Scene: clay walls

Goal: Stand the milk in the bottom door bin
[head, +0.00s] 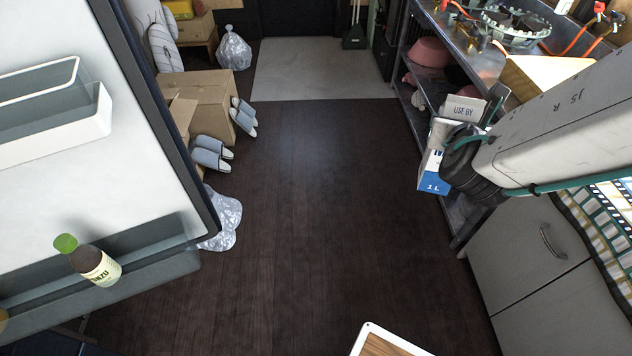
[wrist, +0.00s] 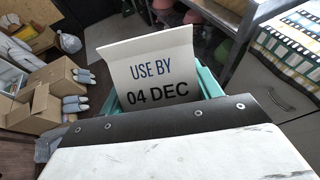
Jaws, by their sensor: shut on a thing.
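The milk (head: 432,172) is a white and blue carton marked 1 L, at the right in the head view. My gripper (head: 452,135) is shut on it and holds it up in the air, above the floor. In the wrist view the milk's top flap (wrist: 155,70) reads USE BY 04 DEC, with teal finger parts beside it. The bottom door bin (head: 165,262) is on the open fridge door at the left, far from my gripper. A green-capped dark bottle (head: 90,262) stands in it, with room to its right.
An upper white door bin (head: 60,135) sits above it. Cardboard boxes (head: 198,100), slippers (head: 210,152) and clear bags (head: 222,218) line the floor at left. A metal shelf (head: 425,85) and grey cabinet (head: 535,270) stand at right.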

